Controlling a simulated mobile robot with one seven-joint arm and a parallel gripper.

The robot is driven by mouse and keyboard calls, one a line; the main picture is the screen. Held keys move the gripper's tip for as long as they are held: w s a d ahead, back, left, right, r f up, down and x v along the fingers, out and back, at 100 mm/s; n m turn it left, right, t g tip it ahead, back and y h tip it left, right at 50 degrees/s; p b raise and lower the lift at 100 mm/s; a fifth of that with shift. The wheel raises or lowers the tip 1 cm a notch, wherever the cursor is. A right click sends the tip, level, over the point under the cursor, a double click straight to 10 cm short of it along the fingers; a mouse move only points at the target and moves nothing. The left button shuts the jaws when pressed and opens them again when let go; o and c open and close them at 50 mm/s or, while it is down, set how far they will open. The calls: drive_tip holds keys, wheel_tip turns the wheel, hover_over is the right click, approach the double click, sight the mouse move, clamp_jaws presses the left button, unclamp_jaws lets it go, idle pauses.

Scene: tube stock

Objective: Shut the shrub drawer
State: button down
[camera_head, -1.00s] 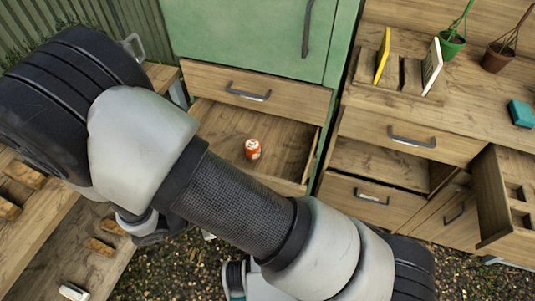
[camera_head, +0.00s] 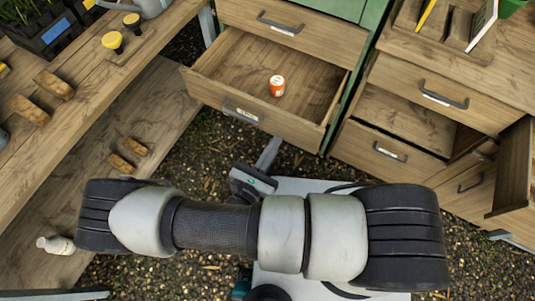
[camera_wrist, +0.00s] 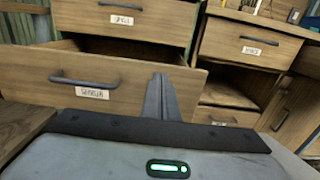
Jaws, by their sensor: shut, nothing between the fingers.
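An open wooden drawer (camera_head: 240,112) sticks out of the green cabinet, with a dark handle and a small white label on its front. Its front also shows in the wrist view (camera_wrist: 75,78); the label there is blurred and may read "shrub". An orange-red can (camera_head: 277,86) stands upright inside it. My gripper (camera_head: 272,148) is shut and empty, pointing at the drawer front right of the handle. In the wrist view my shut fingers (camera_wrist: 161,90) overlap the right part of that front; I cannot tell whether they touch it.
Another drawer (camera_head: 285,28) directly above is closed. A wooden bench (camera_head: 120,85) stands left. Gravel lies between bench and cabinets.

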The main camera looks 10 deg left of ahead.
sight(290, 118)
drive_tip(key=x, duration=0.7)
drive_tip(key=shift+w+d, duration=0.1)
drive_tip(key=shift+w, duration=0.05)
drive_tip(key=shift+w, duration=0.1)
